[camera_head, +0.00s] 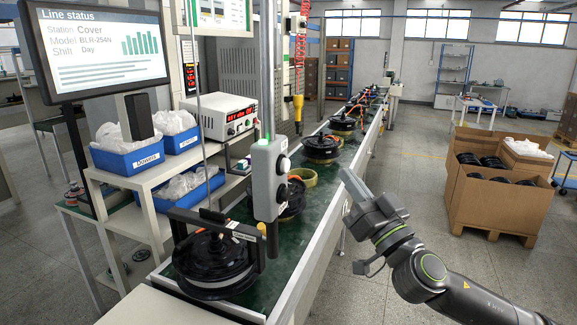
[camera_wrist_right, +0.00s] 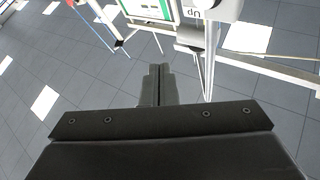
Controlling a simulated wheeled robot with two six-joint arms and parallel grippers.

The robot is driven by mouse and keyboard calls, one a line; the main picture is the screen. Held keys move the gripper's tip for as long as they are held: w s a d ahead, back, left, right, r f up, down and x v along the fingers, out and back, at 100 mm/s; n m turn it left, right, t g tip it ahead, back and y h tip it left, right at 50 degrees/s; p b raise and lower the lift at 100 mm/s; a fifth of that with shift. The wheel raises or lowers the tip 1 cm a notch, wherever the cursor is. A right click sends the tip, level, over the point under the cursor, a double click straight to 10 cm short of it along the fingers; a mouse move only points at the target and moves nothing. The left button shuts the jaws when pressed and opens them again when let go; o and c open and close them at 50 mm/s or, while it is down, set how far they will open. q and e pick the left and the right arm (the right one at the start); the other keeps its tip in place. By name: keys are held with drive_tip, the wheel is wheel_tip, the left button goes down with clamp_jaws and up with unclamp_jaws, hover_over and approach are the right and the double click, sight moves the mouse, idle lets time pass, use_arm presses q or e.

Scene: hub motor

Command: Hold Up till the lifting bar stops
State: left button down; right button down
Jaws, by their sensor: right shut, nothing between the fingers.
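My left gripper is out of view.
The conveyor (camera_head: 318,205) carries several more motors into the distance. A shelf with blue bins (camera_head: 128,156) and a monitor (camera_head: 98,48) stand at left. A cardboard box (camera_head: 497,205) stands at right. The floor between conveyor and box is clear around my right arm.

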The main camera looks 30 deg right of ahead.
sight(285, 165)
drive_tip(key=w+a+p, duration=0.3)
drive_tip(key=w+a, duration=0.2)
drive_tip(key=w, duration=0.1)
drive_tip(key=shift+w+a, duration=0.25)
drive_tip(key=shift+a, duration=0.05)
idle(2.3)
drive_tip(key=shift+w+a, duration=0.3)
